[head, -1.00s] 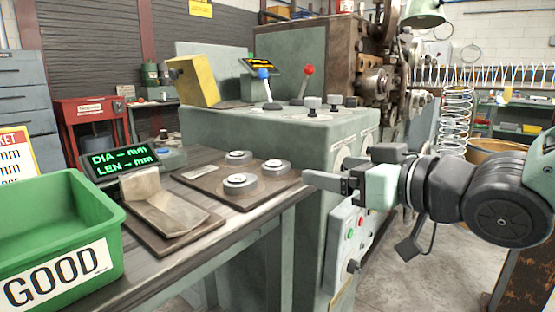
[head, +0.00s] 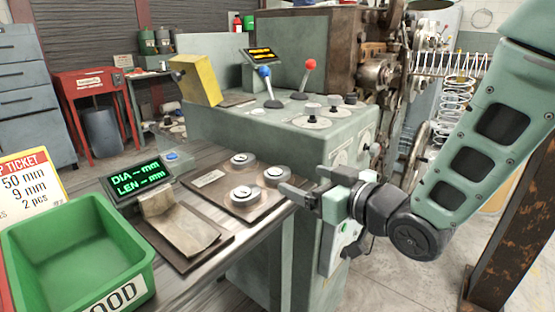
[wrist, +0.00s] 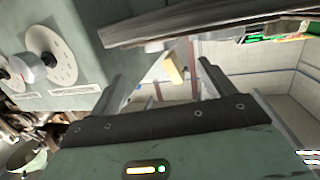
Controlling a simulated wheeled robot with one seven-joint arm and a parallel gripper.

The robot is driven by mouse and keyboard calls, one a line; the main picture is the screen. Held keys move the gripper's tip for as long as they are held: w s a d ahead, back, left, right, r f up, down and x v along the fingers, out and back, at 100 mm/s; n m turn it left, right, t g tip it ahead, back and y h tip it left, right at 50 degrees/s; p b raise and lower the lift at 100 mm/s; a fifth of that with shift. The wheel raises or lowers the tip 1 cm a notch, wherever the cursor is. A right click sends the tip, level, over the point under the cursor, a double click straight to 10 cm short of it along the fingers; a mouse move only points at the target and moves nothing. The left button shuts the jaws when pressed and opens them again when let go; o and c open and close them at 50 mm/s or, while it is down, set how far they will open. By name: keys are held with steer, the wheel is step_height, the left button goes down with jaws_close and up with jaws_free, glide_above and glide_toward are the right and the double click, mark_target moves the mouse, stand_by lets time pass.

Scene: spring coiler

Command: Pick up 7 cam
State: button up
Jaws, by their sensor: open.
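Three round grey metal cams sit on a dark board on the bench in the head view: a back cam (head: 243,158), a right cam (head: 278,174) and a front cam (head: 246,194). Their numbers are too small to read, so I cannot tell which is the 7 cam. My gripper (head: 298,187) is open and empty, just right of the board, beside the right cam. In the wrist view my gripper (wrist: 168,85) shows its two fingers apart with nothing between them. No cam is clear in that view.
The green bin (head: 85,250) and the tilted metal chute (head: 180,224) stand left of the cams. A green readout (head: 138,178) is behind the chute. The green machine cabinet (head: 235,125) with knobs and levers rises behind the board.

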mark_target(280, 171)
steer(key=shift+p+x, duration=0.35)
steer(key=shift+x, duration=3.8)
steer(key=c, duration=1.2)
